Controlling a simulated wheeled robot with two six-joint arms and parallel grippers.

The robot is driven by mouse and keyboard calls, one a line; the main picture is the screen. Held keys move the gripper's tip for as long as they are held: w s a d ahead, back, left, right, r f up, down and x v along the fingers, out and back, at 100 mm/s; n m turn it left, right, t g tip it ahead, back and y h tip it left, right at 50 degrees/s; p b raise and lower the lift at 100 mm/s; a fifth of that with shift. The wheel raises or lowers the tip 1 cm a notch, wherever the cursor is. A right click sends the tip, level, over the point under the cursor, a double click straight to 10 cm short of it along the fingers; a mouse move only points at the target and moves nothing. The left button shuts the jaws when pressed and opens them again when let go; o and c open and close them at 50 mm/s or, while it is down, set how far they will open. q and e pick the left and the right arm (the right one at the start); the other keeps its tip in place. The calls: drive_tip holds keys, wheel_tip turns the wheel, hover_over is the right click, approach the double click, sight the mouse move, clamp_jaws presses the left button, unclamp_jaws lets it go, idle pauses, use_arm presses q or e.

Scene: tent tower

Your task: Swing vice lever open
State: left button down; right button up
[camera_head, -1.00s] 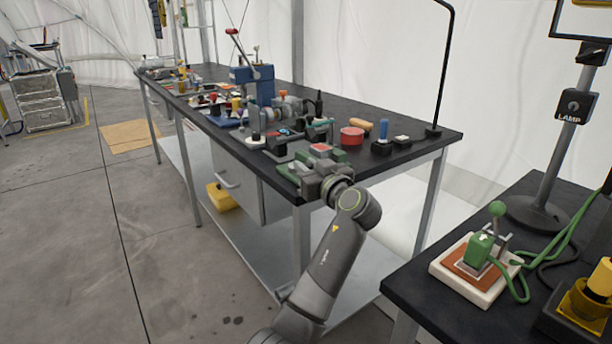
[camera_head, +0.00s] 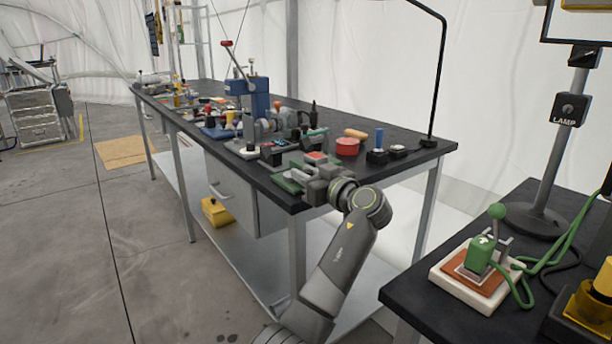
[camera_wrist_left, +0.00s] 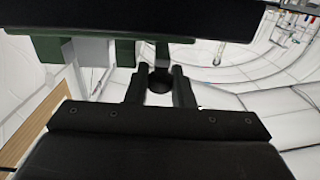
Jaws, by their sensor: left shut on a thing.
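The vice (camera_head: 288,185) is a low green and grey device near the front right edge of the long black workbench. A small red patch shows behind my left gripper. My left gripper (camera_head: 316,178) reaches in from below and right, over the bench edge against the vice, and hides much of it. In the left wrist view, its two dark fingers (camera_wrist_left: 160,86) are closed around a short dark upright piece (camera_wrist_left: 160,78), seemingly the vice lever. Green and grey vice parts (camera_wrist_left: 124,53) show to its left. The lever's full length and angle are hidden. My right gripper is out of view.
The long bench (camera_head: 420,152) carries a red round tin (camera_head: 347,147), a blue-topped piece (camera_head: 378,142) and a blue press (camera_head: 252,98). A second table (camera_head: 420,290) stands at right, with a green lever switch (camera_head: 482,258).

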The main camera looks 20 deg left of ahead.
use_arm(q)
drive_tip(key=shift+r, duration=0.15)
drive_tip(key=c, duration=1.4)
unclamp_jaws()
drive_tip(key=shift+o, duration=0.5)
drive_tip(key=shift+a, duration=0.1)
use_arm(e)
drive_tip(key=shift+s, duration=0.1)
